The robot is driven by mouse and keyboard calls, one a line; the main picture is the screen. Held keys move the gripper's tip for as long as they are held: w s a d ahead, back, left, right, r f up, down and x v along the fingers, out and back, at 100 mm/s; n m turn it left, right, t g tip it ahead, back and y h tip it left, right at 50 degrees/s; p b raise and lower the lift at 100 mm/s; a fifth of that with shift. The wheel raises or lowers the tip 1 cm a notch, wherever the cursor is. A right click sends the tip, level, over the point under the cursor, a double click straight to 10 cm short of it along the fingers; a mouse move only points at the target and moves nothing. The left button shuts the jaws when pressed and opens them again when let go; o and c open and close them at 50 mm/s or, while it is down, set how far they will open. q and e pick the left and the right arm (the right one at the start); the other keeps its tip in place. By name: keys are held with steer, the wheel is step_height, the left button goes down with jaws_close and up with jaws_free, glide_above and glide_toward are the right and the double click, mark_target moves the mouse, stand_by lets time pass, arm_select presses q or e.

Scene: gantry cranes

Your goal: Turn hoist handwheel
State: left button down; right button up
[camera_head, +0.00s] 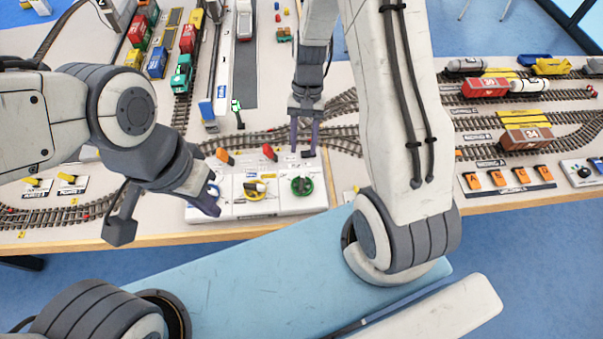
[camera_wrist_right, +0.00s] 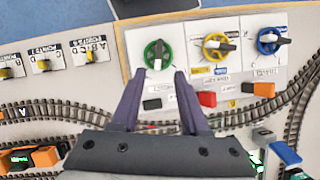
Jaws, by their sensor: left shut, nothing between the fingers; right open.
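A white control panel (camera_head: 312,205) at the table's front edge carries three handwheels, green (camera_head: 302,186), yellow (camera_head: 254,189) and blue (camera_head: 213,189). I cannot read which label marks the hoist. My right gripper (camera_head: 303,152) is open and empty, pointing down just behind the green wheel. In the right wrist view, its fingertips (camera_wrist_right: 157,74) spread just short of the green wheel (camera_wrist_right: 157,54), with the yellow (camera_wrist_right: 216,46) and blue (camera_wrist_right: 269,41) wheels to the right. My left gripper (camera_head: 212,209) is shut and empty by the blue wheel, partly covering it.
Rails (camera_head: 345,138) run behind the panel. Toy wagons (camera_head: 525,138) stand on tracks to the right, and more trains at the back left. Small yellow switches (camera_head: 68,177) are at the left.

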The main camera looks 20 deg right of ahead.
mark_target(302, 181)
steer(key=p+x, duration=0.1)
steer(key=x, duration=0.9)
steer(key=shift+s+f, duration=0.15)
steer(key=shift+f, duration=0.25)
steer(key=shift+c, duration=0.3)
jaws_close()
